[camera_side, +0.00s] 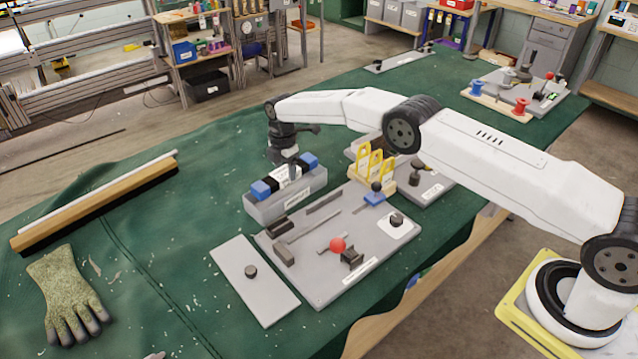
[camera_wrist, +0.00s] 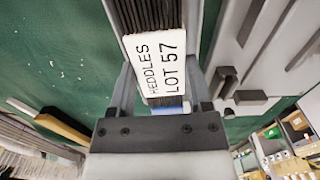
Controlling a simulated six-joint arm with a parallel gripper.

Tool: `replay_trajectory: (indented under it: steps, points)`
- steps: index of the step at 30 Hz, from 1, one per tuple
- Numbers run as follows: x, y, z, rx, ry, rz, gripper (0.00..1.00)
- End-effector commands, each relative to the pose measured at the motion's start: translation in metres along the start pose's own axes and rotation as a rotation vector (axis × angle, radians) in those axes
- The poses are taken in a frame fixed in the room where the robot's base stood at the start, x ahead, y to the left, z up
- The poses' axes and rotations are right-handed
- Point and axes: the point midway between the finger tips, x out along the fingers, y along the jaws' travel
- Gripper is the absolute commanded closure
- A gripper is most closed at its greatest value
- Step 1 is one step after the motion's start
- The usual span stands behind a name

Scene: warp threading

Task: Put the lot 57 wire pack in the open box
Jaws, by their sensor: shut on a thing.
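The lot 57 wire pack (camera_wrist: 165,60) is a bundle of dark wires with a white label reading "HEDDLES LOT 57" and a blue band at the near end. In the side view its blue ends and pale middle (camera_side: 287,177) show at the top of a long grey box (camera_side: 288,203). My gripper (camera_side: 291,168) points down over the box and is shut on the pack. In the wrist view its fingers (camera_wrist: 165,85) stand on either side of the label. Whether the pack rests on the box floor or is held slightly higher cannot be told.
A grey fixture plate (camera_side: 320,285) with a red ball knob (camera_side: 337,244) lies just in front of the box. Yellow frames (camera_side: 372,165) stand to its right. A wooden brush (camera_side: 95,205) and a glove (camera_side: 66,295) lie at left.

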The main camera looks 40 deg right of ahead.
Motion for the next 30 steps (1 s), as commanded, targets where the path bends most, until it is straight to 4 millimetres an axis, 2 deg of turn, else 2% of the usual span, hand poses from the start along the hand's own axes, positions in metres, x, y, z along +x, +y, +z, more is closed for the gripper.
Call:
replay_trajectory:
  steps: [30]
  points:
    - [0.016,0.001,0.000,0.000,0.000,0.003,1.00]
